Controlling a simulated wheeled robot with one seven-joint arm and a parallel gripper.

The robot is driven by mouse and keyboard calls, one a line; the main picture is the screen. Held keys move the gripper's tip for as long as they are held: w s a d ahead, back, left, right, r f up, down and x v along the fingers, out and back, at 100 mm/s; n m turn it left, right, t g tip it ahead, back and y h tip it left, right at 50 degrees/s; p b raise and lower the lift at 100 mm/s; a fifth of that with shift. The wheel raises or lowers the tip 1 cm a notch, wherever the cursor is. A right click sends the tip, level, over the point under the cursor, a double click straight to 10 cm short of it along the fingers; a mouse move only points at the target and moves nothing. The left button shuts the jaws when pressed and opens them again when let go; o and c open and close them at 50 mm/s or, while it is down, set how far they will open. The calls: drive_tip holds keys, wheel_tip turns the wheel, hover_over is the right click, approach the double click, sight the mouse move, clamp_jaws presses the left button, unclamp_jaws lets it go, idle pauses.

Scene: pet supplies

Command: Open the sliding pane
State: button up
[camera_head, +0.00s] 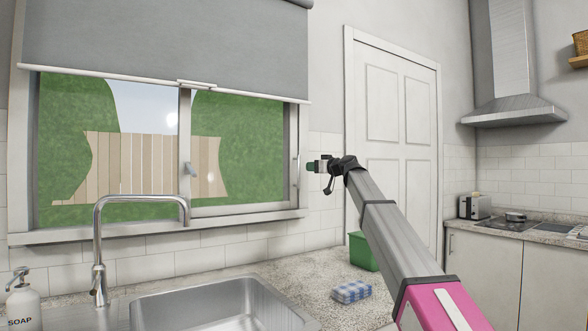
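The window's right-hand pane (237,125) shows grass and a wooden fence through its glass. Its left stile overlaps the middle of the window. A small grey latch (190,168) is on that stile. A slim vertical handle (296,172) shows at the pane's right side. My gripper (311,167) is at the window's right edge, level with the handle and just to its right in the picture. I cannot tell whether it touches the frame. It looks small and side-on, so its finger opening cannot be made out.
A grey blind (165,35) covers the window's top. Below are a curved tap (98,245), sink (215,305) and soap bottle (22,300). A blue checked sponge (351,291) and green bin (362,251) lie near my arm. A white door (395,130) stands behind.

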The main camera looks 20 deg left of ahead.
sight(299, 167)
drive_tip(key=x, duration=0.9)
drive_tip(key=shift+w+a, duration=0.1)
drive_tip(key=shift+w, duration=0.05)
clamp_jaws()
